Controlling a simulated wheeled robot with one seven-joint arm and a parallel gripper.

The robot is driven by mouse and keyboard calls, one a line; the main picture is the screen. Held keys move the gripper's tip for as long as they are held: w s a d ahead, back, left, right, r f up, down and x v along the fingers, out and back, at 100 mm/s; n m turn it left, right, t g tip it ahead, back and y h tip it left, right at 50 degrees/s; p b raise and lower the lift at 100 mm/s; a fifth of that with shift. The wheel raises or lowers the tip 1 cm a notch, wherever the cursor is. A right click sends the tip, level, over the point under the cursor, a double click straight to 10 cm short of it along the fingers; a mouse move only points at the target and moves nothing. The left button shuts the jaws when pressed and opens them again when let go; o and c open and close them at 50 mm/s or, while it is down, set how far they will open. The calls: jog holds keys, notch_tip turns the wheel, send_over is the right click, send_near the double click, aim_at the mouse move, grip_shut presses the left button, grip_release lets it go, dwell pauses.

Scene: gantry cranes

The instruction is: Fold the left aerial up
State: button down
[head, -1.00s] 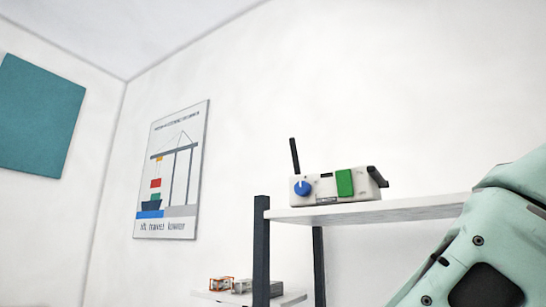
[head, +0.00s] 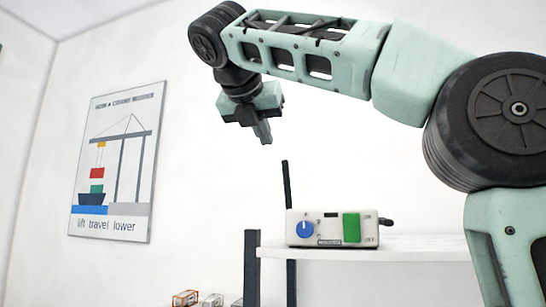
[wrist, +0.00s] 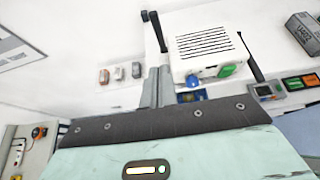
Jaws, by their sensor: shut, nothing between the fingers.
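A white control box (head: 333,228) with a blue knob (head: 305,230) and a green button (head: 351,227) stands on the shelf. Its left aerial (head: 286,184) is black and stands nearly upright at the box's left end. My gripper (head: 265,135) is shut and empty, pointing down, and in the picture lies above and slightly left of the left aerial's tip. In the wrist view, the closed fingers (wrist: 158,70) appear just below the left aerial (wrist: 158,32) and left of the box (wrist: 204,44); contact cannot be told.
The white shelf (head: 420,246) has a dark post (head: 251,270) at its left. Small boxes (head: 186,298) sit lower at left. A crane poster (head: 118,160) hangs on the wall. In the wrist view, a small device with a screen (wrist: 268,90) lies at right.

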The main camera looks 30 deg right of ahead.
send_near(286, 170)
notch_tip(286, 170, down, 4)
jog(key=d, duration=0.1)
jog(key=shift+w+d+r+p, duration=0.25)
jog(key=shift+w+d+p, duration=0.45)
jog(key=shift+w+d, duration=0.1)
jog(key=shift+w+d+r+p, duration=0.2)
jog(key=shift+w+d+p, duration=0.5)
jog(key=shift+w+d, duration=0.1)
jog(key=shift+w+r+p, duration=0.1)
jog(key=shift+r+p, duration=0.1)
jog(key=shift+p, duration=0.1)
jog(key=w+d+r+p, duration=0.1)
jog(key=w+d+p, duration=0.1)
jog(key=p, duration=0.1)
jog(key=shift+d+r, duration=0.35)
jog(key=shift+d, duration=0.05)
jog(key=shift+w+d+f, duration=0.1)
jog(key=shift+w+d, duration=0.05)
